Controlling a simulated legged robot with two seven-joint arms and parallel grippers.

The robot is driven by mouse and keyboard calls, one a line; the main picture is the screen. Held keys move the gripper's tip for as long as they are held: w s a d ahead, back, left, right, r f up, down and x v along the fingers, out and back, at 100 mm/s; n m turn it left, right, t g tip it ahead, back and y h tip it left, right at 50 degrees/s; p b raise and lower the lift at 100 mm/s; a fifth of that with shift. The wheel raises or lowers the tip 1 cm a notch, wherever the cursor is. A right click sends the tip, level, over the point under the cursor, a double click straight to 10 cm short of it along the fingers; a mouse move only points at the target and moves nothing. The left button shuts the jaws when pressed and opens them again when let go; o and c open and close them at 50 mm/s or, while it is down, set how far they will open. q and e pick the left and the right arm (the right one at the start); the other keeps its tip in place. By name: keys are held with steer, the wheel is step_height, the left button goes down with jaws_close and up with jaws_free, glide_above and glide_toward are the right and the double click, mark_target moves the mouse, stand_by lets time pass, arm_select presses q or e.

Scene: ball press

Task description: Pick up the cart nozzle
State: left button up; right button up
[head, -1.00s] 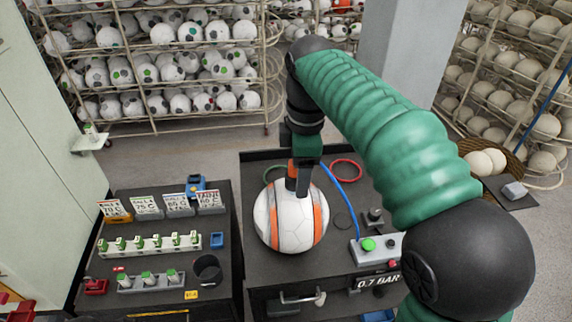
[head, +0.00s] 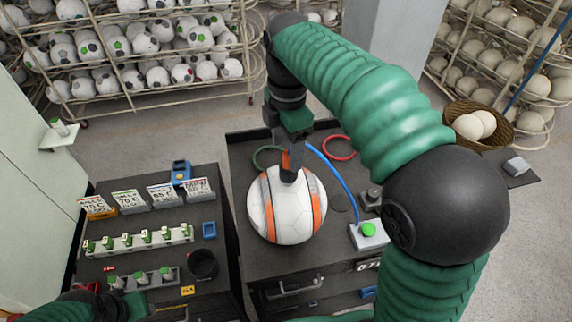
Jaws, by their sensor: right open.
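A white ball with orange and grey stripes (head: 293,216) sits on the dark cart top (head: 238,158). My right gripper (head: 289,174) points down at the top of the ball, its jaws open. An orange piece shows at its fingers; I cannot tell whether it is the nozzle. A blue hose (head: 345,180) runs from near the gripper to a grey box with a green button (head: 368,233). The cart nozzle is not clearly visible. My left arm reaches in at the bottom left, and its dark gripper (head: 163,312) shows only partly at the lower edge.
A dark bench (head: 150,222) on the left holds cards, a rack of green-topped pieces (head: 138,241) and a black cup (head: 203,264). A red ring (head: 339,147) lies at the cart's back. Ball racks (head: 150,60) stand behind. A basket (head: 478,122) stands at right.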

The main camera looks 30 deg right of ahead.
mark_target(286, 164)
steer(key=f, duration=0.1)
steer(key=d+f+p, duration=0.1)
steer(key=shift+w+f, duration=0.35)
steer(key=shift+s+d+f, duration=0.1)
steer(key=shift+s+f, duration=0.1)
steer(key=shift+f, duration=0.45)
steer(key=shift+s+d+f, duration=0.1)
steer(key=shift+s+f, duration=0.05)
steer(key=shift+f, duration=0.45)
steer(key=shift+s+a+f, duration=0.15)
steer(key=shift+s+a, duration=0.05)
steer(key=shift+a, duration=0.5)
steer(key=shift+w+a, duration=0.15)
steer(key=shift+c, duration=1.2)
steer(key=shift+w, duration=0.1)
steer(key=shift+c, duration=1.2)
steer(key=shift+f, duration=0.1)
steer(key=shift+c, duration=1.2)
arm_select(q)
steer(key=shift+d+r, duration=0.45)
steer(key=shift+r, duration=0.25)
arm_select(e)
steer(key=shift+d, duration=0.5)
jaws_close()
